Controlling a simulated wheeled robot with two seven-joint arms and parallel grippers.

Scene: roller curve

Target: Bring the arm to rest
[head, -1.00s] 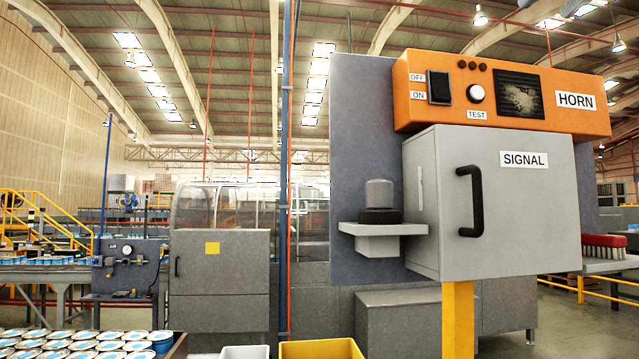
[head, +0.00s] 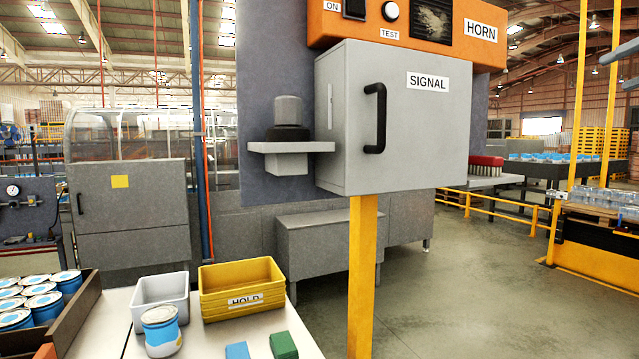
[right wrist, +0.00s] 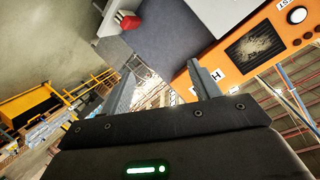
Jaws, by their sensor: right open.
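My right gripper (right wrist: 161,70) is open in the right wrist view, with two grey fingers apart and nothing between them. In the head view only the tips of its fingers (head: 618,68) show at the upper right edge, well to the right of the signal cabinet and clear of it. The rest of my right arm is out of the picture. My left gripper is not in view. The grey SIGNAL cabinet (head: 440,130) has its door shut, with a black handle (head: 375,118). The orange HORN panel (head: 455,52) sits above it and also shows in the right wrist view (right wrist: 255,55).
A grey cylinder on a black base (head: 288,118) stands on a small shelf left of the cabinet. Below are a yellow HOLD bin (head: 240,303), a grey bin (head: 160,290), a can (head: 161,330), and blue (head: 237,351) and green (head: 283,345) blocks. Floor right of the yellow post (head: 362,270) is open.

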